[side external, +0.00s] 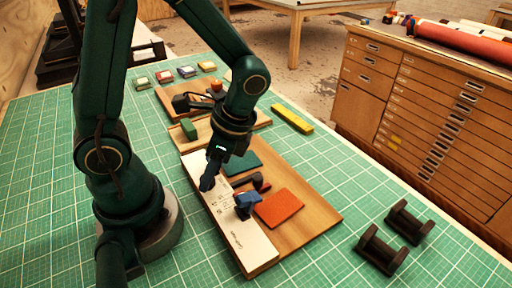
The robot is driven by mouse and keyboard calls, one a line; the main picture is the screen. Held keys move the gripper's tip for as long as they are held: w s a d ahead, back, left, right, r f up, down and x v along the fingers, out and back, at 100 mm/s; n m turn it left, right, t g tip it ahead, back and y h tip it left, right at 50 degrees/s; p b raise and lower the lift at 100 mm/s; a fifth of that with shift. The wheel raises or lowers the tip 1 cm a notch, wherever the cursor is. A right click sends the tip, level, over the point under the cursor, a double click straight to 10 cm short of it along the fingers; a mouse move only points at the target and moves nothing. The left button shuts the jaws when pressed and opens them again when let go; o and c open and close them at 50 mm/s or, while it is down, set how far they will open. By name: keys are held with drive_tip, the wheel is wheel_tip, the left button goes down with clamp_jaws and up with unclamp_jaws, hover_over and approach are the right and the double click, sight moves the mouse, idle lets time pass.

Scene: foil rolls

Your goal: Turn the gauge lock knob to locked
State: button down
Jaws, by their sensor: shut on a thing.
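A wooden board (318,216) lies on the green cutting mat with a long white printed panel (238,243) along its left side. My gripper (208,184) points down at the upper part of this panel. It is shut on a small dark thing at the panel, which I take to be the gauge lock knob. The fingers hide most of it, so its turn angle and the marks beside it cannot be read. A blue block (247,203) sits at the panel's right edge, lower down, apart from the gripper.
The board also carries a teal pad (242,164), an orange pad (279,208) and a dark handle-like part (257,184). A yellow bar (292,118) lies behind. Two black cradles (409,222) (381,250) stand at right. Small coloured blocks (186,72) sit at the back.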

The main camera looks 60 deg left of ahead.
drive_tip(key=m+t, duration=0.1)
drive_tip(key=m, duration=0.1)
drive_tip(key=m+y, duration=0.1)
drive_tip(key=m, duration=0.2)
drive_tip(key=shift+s+d+m+t, duration=0.1)
drive_tip(key=shift+m+t, duration=0.2)
drive_tip(key=shift+t, duration=0.1)
drive_tip(key=shift+s+m+t+y, duration=0.15)
drive_tip(key=shift+m+t, duration=0.3)
drive_tip(key=shift+m, duration=0.65)
drive_tip(key=shift+w+m+t+y, duration=0.15)
drive_tip(key=shift+m+t, duration=0.3)
drive_tip(key=shift+m, duration=0.65)
drive_tip(key=shift+s, duration=0.15)
drive_tip(key=c, duration=0.5)
unclamp_jaws()
drive_tip(key=shift+r, duration=0.1)
drive_tip(key=shift+v, duration=2.5)
